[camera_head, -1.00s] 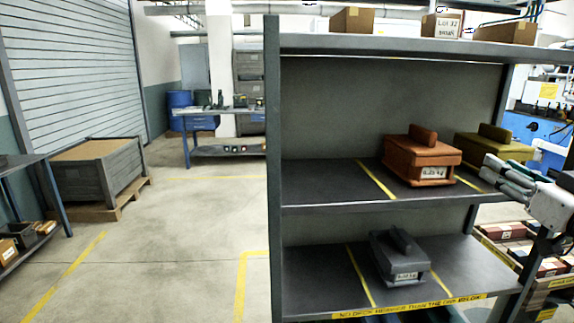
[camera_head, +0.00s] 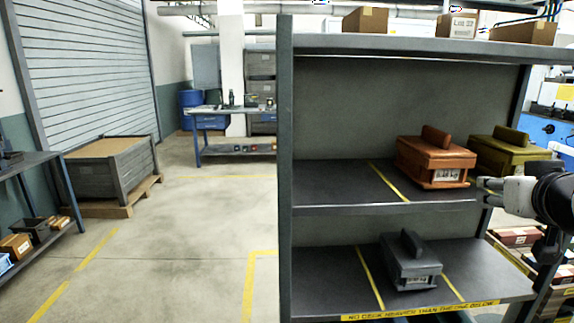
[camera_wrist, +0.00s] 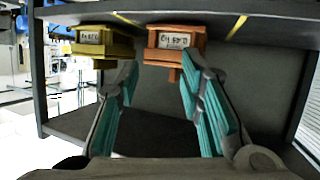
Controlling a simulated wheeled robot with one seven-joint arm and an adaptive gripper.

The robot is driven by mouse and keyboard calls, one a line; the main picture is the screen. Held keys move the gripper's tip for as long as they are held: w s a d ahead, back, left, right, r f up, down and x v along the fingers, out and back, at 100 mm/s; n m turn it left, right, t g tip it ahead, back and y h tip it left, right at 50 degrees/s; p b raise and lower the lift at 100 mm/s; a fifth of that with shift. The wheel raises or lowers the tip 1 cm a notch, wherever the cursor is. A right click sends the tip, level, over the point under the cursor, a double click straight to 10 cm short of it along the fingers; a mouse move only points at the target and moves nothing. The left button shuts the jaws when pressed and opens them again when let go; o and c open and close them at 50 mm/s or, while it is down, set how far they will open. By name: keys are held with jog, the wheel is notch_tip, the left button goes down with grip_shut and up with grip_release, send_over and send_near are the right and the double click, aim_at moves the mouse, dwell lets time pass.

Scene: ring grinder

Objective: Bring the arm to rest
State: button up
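My gripper (camera_head: 482,186) is at the right edge of the head view, in front of the grey shelf rack (camera_head: 285,180), just below the olive block (camera_head: 508,151). In the wrist view my gripper (camera_wrist: 160,72) has its two teal-padded fingers spread apart with nothing between them. The wrist picture is upside down. The orange block (camera_wrist: 174,42) shows beyond the fingertips there, and the olive block (camera_wrist: 103,43) is left of it. Both blocks sit on the middle shelf, apart from the fingers as far as I can tell.
A dark grey block (camera_head: 409,262) sits on the lower shelf. Cardboard boxes (camera_head: 366,20) stand on the top shelf. Low bins with red parts (camera_head: 515,237) are below my arm at the right. Open floor (camera_head: 190,230) lies left of the rack.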

jog(key=s+a+f+n+g+y, duration=0.1)
jog(key=s+a+f+g+y, duration=0.1)
jog(key=s+a, duration=0.6)
jog(key=s+a+f+n+g+y, duration=0.1)
jog(key=s+a+f+g+y, duration=0.1)
jog(key=s+a+f+g, duration=0.3)
jog(key=s+a, duration=0.4)
jog(key=a, duration=0.1)
jog(key=shift+s+f+n+g, duration=0.15)
jog(key=shift+n+g, duration=0.15)
